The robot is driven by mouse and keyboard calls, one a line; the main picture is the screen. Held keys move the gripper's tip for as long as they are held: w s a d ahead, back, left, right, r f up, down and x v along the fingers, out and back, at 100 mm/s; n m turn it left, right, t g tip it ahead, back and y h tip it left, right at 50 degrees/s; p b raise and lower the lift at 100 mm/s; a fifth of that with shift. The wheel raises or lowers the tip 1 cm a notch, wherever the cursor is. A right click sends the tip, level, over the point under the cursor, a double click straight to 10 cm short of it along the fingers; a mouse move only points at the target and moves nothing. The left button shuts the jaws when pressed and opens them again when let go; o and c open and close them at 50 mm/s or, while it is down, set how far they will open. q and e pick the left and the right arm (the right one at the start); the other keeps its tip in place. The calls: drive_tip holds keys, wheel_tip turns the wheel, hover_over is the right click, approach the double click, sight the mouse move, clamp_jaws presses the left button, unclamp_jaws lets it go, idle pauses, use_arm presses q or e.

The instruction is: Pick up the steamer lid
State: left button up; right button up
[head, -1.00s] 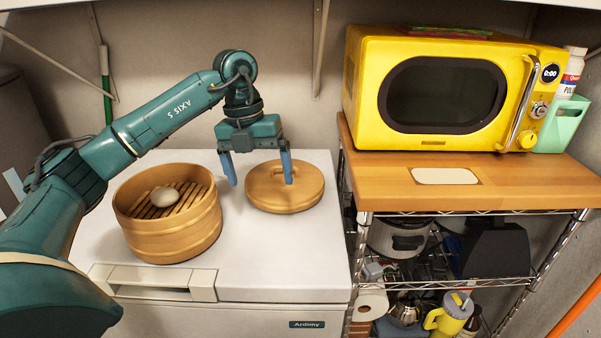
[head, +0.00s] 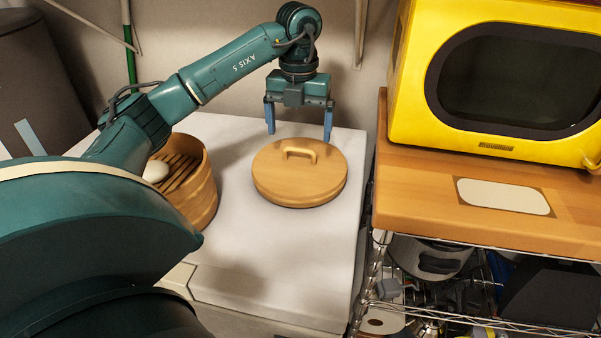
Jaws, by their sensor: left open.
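The steamer lid (head: 290,182) is a round bamboo disc with an arched handle (head: 299,150) on top. It lies flat on the white washer top. My left gripper (head: 298,134) is open and empty, pointing down. In the picture its two blue fingers are just behind and above the lid, spread on either side of the handle; nothing is between them. The steamer basket (head: 200,200) stands left of the lid with a pale bun (head: 156,171) inside. My left arm hides part of the basket. My right gripper is not in view.
A yellow microwave (head: 500,80) sits on a wooden shelf top (head: 410,190) to the right, close to the washer's edge. The wall is behind the gripper. The white washer top (head: 270,255) is bare in front of the lid.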

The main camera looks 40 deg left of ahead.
sight(299, 149)
use_arm(q)
drive_tip(key=f, duration=0.6)
drive_tip(key=shift+w+a+f, duration=0.15)
drive_tip(key=shift+w+f, duration=0.05)
drive_tip(key=shift+f, duration=0.05)
drive_tip(key=c, duration=1.4)
